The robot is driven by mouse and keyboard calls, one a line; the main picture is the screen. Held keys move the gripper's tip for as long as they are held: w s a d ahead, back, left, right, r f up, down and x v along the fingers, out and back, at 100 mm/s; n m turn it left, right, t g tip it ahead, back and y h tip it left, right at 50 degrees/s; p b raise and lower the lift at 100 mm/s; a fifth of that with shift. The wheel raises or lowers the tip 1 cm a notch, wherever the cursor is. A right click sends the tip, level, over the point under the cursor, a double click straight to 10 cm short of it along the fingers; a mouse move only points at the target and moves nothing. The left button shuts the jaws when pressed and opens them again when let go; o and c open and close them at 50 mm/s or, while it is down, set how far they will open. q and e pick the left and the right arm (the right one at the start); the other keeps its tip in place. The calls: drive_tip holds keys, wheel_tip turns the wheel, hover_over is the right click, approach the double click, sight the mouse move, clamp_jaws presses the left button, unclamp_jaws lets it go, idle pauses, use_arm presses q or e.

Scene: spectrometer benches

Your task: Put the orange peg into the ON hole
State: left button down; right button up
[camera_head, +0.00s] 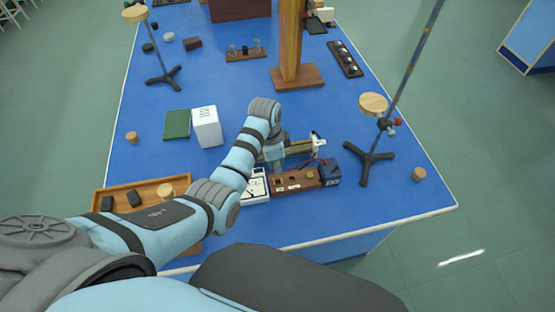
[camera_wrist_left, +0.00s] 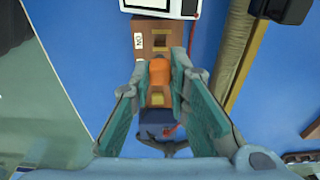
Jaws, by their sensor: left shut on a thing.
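My left gripper (camera_wrist_left: 160,88) is shut on the orange peg (camera_wrist_left: 160,70), which sits between the fingertips in the left wrist view. Below it is a brown wooden block (camera_wrist_left: 174,24) with a white ON label (camera_wrist_left: 139,41). A dark square hole (camera_wrist_left: 159,40) lies beside that label, just ahead of the peg in the picture. The peg's lower end is hidden, so I cannot tell its height above the block. In the head view my gripper (camera_head: 276,170) is over the left part of the block (camera_head: 298,183), and the peg is not clear there. My right gripper is not in view.
A white meter (camera_head: 256,188) stands left of the block and a dark blue part (camera_head: 330,172) at its right end. A brass tube (camera_head: 296,148) lies behind. A black tripod stand (camera_head: 368,162) is to the right. The front right of the blue table (camera_head: 350,208) is clear.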

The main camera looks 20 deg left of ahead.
use_arm(q)
drive_tip(key=shift+w+f, duration=0.1)
drive_tip(key=shift+f, duration=1)
wheel_tip(320, 180, down, 3)
drive_tip(key=b, duration=0.3)
drive_tip(key=shift+r, duration=0.15)
drive_tip(key=shift+f+b, duration=0.45)
drive_tip(key=shift+f, duration=0.4)
drive_tip(key=c, duration=1.5)
unclamp_jaws()
drive_tip(key=shift+o, duration=0.2)
drive_tip(key=shift+r, duration=0.1)
wheel_tip(320, 180, up, 12)
drive_tip(key=a, duration=0.1)
drive_tip(key=shift+s, duration=0.45)
